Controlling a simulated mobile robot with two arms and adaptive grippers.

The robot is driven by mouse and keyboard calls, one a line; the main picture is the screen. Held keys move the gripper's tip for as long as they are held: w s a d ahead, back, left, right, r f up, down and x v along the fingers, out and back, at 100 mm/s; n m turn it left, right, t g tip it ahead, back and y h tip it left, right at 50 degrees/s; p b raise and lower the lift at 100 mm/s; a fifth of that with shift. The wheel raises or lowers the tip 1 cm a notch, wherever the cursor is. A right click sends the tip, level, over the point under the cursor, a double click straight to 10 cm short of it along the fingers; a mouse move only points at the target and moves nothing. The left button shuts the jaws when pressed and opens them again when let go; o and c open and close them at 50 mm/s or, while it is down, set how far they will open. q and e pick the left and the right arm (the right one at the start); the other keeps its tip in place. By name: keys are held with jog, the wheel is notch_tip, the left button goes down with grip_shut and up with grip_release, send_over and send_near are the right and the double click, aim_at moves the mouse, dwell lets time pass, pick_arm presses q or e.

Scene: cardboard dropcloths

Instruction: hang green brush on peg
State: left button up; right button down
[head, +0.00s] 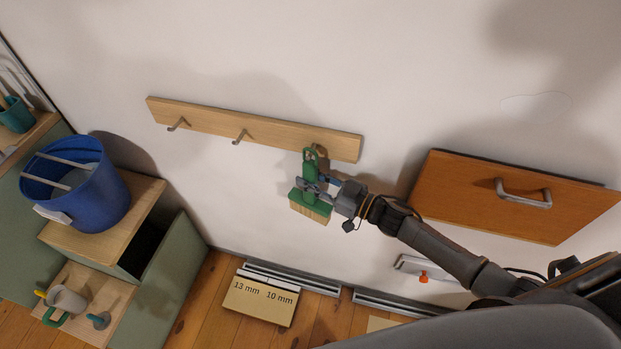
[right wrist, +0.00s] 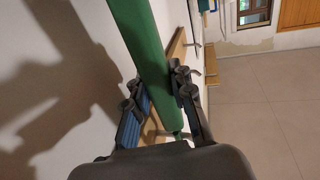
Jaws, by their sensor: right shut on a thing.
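The green brush (head: 311,202) hangs bristles-down in my right gripper (head: 325,187), just below the right end of the wooden peg rail (head: 215,121) on the wall. My right gripper is shut on its green handle, which also fills the middle of the right wrist view (right wrist: 142,50) between the two fingers (right wrist: 155,100). The top of the handle, with its hole, overlaps the rail's lower edge near the right end. The left peg (head: 178,124) and the middle peg (head: 240,136) are bare. The right peg is hidden or hard to make out behind the handle top. My left gripper is not in view.
A blue bucket (head: 88,205) stands on a wooden-topped green cabinet at the left. A brown panel with a metal handle (head: 510,195) is on the wall at the right, near my right arm. A cardboard box (head: 258,300) lies on the floor below.

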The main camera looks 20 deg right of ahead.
jog(key=c, duration=1.1)
grip_release()
